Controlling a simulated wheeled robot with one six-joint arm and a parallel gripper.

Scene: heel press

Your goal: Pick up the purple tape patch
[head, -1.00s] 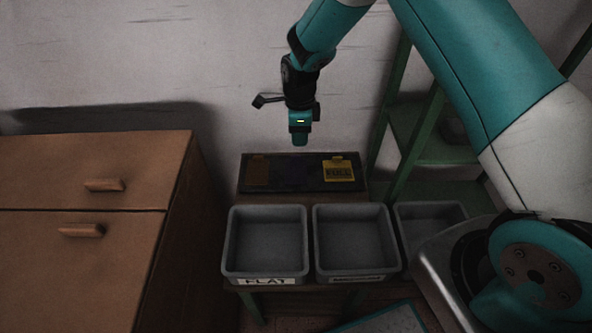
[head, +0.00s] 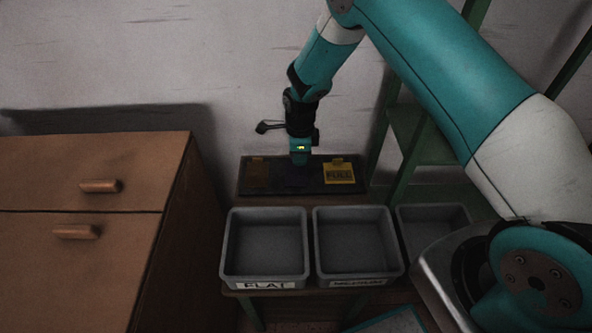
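My gripper (head: 300,160) points straight down over the middle of a dark board (head: 240,188) on a small wooden table by the wall. Its tip is at or just above the board; I cannot tell whether it touches. The fingers are too small and dark to tell open from shut. I cannot make out a purple tape patch. The board's middle is very dark and partly hidden behind my gripper.
A yellow labelled patch (head: 339,174) lies at the board's right and a brown patch (head: 258,173) at its left. Grey bins stand in front, including one marked FLAT (head: 264,214) and a middle one (head: 354,215). A wooden drawer cabinet (head: 90,153) stands left, a green frame (head: 410,150) right.

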